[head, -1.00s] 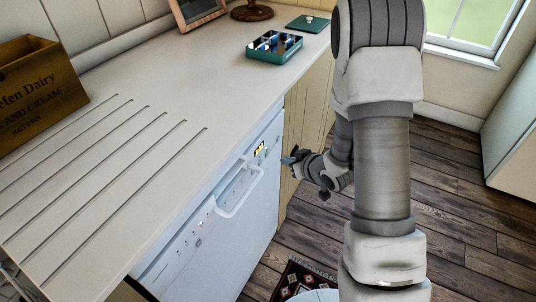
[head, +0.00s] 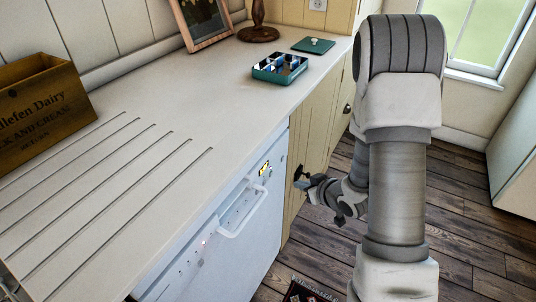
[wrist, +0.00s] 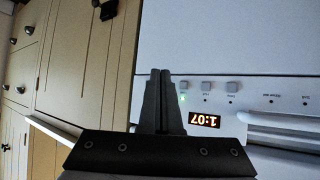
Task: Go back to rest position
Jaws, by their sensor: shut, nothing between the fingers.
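My gripper (head: 301,177) is in front of the cabinet side, just right of the white dishwasher (head: 232,215) in the head view. In the wrist view its two dark fingers (wrist: 160,75) are together with nothing between them. Beyond them is the dishwasher front with its buttons, a small green light and a clock display (wrist: 204,119) that appears upside down. My arm stands upright in the right half of the head view.
The worktop (head: 190,110) holds a wooden dairy crate (head: 40,112), a teal compartment box (head: 280,69), its lid (head: 313,45), a picture frame (head: 207,22) and a wooden stand (head: 258,30). Wooden floor (head: 480,225) is clear at right. A patterned rug (head: 303,292) shows at the bottom.

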